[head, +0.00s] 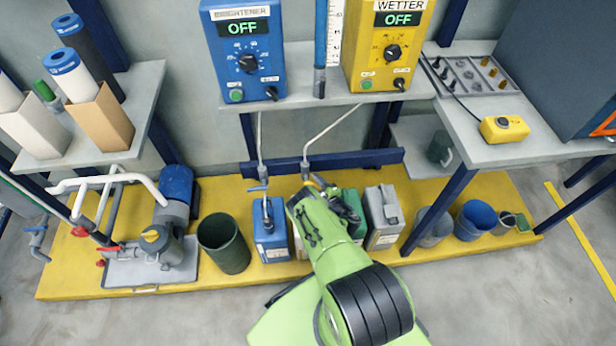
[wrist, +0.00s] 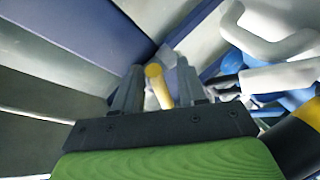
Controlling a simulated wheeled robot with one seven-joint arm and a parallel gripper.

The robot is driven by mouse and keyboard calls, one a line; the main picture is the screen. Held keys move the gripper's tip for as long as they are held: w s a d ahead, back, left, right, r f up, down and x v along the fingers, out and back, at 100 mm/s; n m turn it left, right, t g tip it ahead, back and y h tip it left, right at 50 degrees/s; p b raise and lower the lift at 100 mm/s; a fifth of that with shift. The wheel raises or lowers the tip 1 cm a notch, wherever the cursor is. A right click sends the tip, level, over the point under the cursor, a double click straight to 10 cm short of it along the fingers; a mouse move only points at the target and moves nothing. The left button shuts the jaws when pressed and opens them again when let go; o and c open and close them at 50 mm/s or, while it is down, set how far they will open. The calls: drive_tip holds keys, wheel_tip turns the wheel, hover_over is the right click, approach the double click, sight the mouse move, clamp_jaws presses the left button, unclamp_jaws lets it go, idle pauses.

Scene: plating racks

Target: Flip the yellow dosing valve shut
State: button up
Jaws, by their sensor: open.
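The yellow dosing valve's handle (wrist: 158,87) shows in the wrist view as a yellow bar between my fingers. In the head view only a small yellow bit (head: 314,184) of it shows beside my gripper, at the lower end of the pipe under the yellow WETTER box (head: 376,72). My gripper (wrist: 157,72) is open, with one finger on each side of the handle. I cannot tell whether a finger touches it. In the head view my green arm hides most of the valve and the wrist end (head: 303,190).
A blue valve (head: 258,188) hangs to the left above a blue canister (head: 269,232). Green and grey canisters (head: 382,216) stand close to the right of my arm. A dark green bucket (head: 223,245) and a pump (head: 160,245) stand further left on the yellow platform (head: 75,275).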

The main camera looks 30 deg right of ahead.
drive_tip(key=shift+c, duration=0.4)
clamp_jaws()
drive_tip(key=shift+r+n+g+p, duration=0.3)
drive_tip(key=shift+r+n+p, duration=0.2)
drive_tip(key=shift+n+p, duration=0.25)
drive_tip(key=shift+s+r+n+g+h+p, duration=0.1)
drive_tip(key=shift+r+n+g+h+p, duration=0.2)
drive_tip(key=shift+n+h+p, duration=0.2)
drive_tip(key=shift+d+n+h, duration=0.1)
drive_tip(key=shift+n+h, duration=0.2)
drive_tip(key=shift+n, duration=0.15)
drive_tip(key=shift+o, duration=0.4)
unclamp_jaws()
drive_tip(key=shift+f, duration=0.1)
